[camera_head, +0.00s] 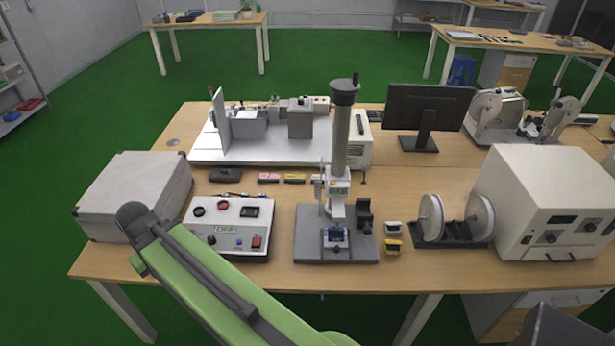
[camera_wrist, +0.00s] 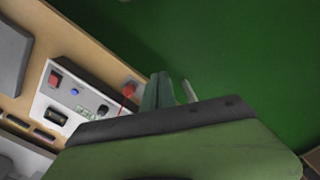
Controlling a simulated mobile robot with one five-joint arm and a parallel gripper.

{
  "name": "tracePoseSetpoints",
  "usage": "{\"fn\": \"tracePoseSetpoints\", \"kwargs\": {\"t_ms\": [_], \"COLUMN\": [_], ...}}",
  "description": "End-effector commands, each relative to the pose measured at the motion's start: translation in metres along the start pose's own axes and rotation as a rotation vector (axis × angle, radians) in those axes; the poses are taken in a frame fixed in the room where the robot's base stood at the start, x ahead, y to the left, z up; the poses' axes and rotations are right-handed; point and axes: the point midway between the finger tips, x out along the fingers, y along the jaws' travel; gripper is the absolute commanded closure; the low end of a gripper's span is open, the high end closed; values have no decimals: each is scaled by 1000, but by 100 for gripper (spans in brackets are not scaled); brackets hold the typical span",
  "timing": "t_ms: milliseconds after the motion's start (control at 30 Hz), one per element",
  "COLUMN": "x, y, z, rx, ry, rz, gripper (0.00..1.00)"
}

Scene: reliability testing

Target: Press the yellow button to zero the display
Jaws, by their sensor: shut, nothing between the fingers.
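A tall test stand (camera_head: 338,130) with a grey base stands upright on the table in the head view. A small white gauge unit (camera_head: 338,187) sits on its column, with a tiny yellowish spot on its front; I cannot tell if that is the yellow button. A white control box (camera_head: 200,238) left of the stand has a small green display, a blue button and a red switch. The box (camera_wrist: 57,98) also shows at left in the wrist view. My gripper (camera_wrist: 170,90) is shut and empty, over green floor in the wrist view.
My green arm crosses the table's front edge and covers part of the control box. A grey case (camera_head: 135,190) lies at left. A white machine (camera_head: 550,200) and two-wheeled holder (camera_head: 455,228) stand at right.

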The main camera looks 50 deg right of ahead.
Motion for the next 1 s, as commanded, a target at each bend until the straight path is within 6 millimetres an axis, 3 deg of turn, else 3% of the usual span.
{"fn": "tracePoseSetpoints", "kwargs": {"t_ms": [267, 433, 467, 600, 733, 867, 1000], "x": [-1, -13, -16, -37, -58, -79, -104], "y": [2, 44, 60, 158, 247, 334, 422], "z": [0, -13, -17, -24, -16, 6, 44], "rx": [9, 234, 312, 738, 1110, 1453, 1791], "ry": [1, 37, 51, 121, 189, 257, 333], "rz": [-2, -68, -91, -216, -335, -456, -593], "gripper": [100, 100, 100, 100, 100, 100, 100]}}
